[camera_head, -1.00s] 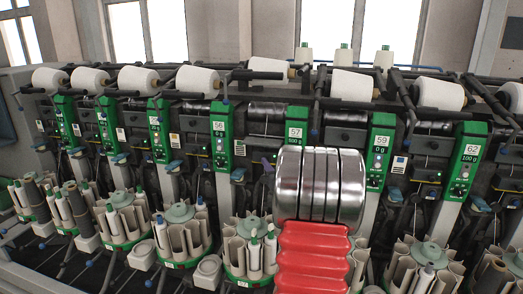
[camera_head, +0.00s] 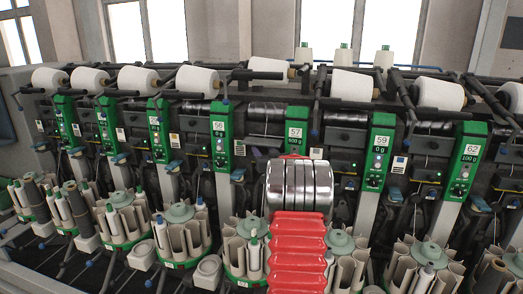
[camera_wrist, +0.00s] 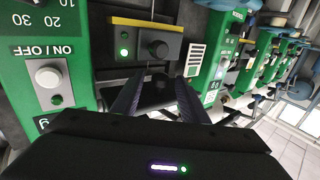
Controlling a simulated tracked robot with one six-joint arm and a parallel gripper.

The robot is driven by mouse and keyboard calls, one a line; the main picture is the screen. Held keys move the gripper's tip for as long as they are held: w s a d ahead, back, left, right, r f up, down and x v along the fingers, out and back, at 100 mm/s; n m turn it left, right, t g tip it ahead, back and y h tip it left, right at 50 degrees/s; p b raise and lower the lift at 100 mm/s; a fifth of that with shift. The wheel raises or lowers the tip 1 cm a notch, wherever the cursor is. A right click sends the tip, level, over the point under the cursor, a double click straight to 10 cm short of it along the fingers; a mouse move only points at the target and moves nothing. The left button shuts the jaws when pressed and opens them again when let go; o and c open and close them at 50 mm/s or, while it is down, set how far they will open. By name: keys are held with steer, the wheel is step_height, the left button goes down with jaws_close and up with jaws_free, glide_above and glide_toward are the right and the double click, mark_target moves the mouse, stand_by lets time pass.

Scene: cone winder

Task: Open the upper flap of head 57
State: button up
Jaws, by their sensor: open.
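The green panel of head 57 (camera_head: 296,130) stands right of the middle in the head view, its lower part hidden behind my arm. My gripper (camera_wrist: 156,100) shows in the wrist view with two dark fingers spread apart and nothing held between them. A dark box (camera_wrist: 148,42) with a yellow top edge, a lit green lamp and a round button is just beyond the fingertips. Dark parts show below it, between the fingers. I cannot tell for sure which of these dark parts is the upper flap. The gripper is hidden in the head view.
A green panel with ON/OFF lettering (camera_wrist: 50,75) is close on the left in the wrist view, and another green panel (camera_wrist: 222,50) stands to the right. In the head view, neighbouring heads 56 (camera_head: 221,140) and 59 (camera_head: 378,150) flank head 57. Bobbin magazines (camera_head: 180,230) line the front.

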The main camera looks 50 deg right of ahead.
steer(key=shift+x, duration=0.85)
steer(key=shift+c, duration=0.4)
jaws_close()
